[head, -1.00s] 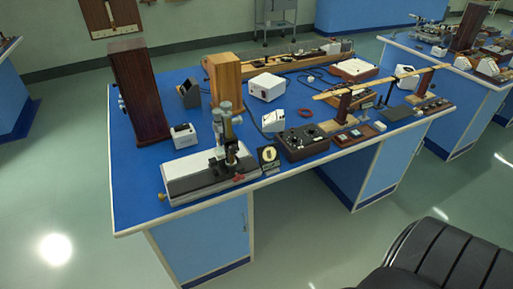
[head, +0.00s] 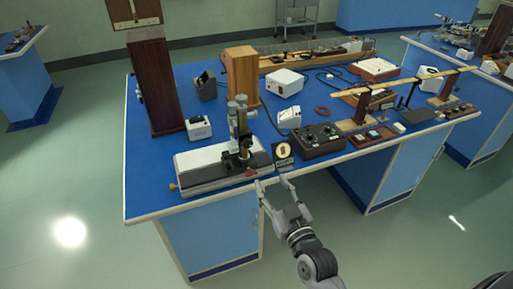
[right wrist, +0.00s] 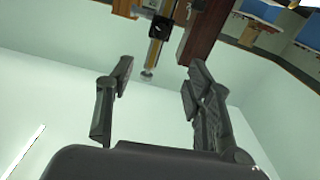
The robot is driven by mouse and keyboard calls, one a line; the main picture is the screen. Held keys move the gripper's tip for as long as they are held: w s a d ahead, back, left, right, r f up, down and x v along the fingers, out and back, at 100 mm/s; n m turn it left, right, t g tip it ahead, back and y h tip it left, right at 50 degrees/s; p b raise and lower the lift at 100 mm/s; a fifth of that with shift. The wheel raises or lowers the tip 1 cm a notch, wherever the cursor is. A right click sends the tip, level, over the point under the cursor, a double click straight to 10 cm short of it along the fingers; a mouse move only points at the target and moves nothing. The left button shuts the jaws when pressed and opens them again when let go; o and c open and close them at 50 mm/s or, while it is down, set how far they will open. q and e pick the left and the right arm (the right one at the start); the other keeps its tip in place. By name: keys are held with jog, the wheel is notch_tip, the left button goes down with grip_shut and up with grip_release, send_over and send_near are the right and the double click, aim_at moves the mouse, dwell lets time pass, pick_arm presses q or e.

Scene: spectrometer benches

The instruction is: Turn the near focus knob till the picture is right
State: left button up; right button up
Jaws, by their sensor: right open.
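The optical instrument has a grey upright column (head: 238,122) on a white and black base (head: 215,166), near the bench's front edge. A brass knob (head: 173,187) shows at the base's left end, and a small red part (head: 250,172) at its front right. Which part is the near focus knob is too small to tell. A dark picture panel (head: 283,152) with a pale oval stands right of the column; its sharpness cannot be judged. My right gripper (head: 274,183) is open and empty, in front of the bench edge below the panel; its spread fingers show in the right wrist view (right wrist: 158,75).
A dark control box (head: 318,141) stands right of the panel. Tall wooden boxes (head: 155,92) and white units (head: 198,128) stand behind. The blue bench top (head: 146,197) is bare at the left front corner. Open floor lies before the bench.

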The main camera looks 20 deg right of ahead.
aim_at(248, 145)
jog(key=w, duration=0.5)
jog(key=w+p, duration=0.1)
jog(key=w, duration=0.5)
jog(key=w+p, duration=0.1)
jog(key=w, duration=0.5)
jog(key=shift+a+f, duration=0.1)
jog(key=shift+a, duration=0.25)
jog(key=shift+c, duration=0.3)
grip_shut()
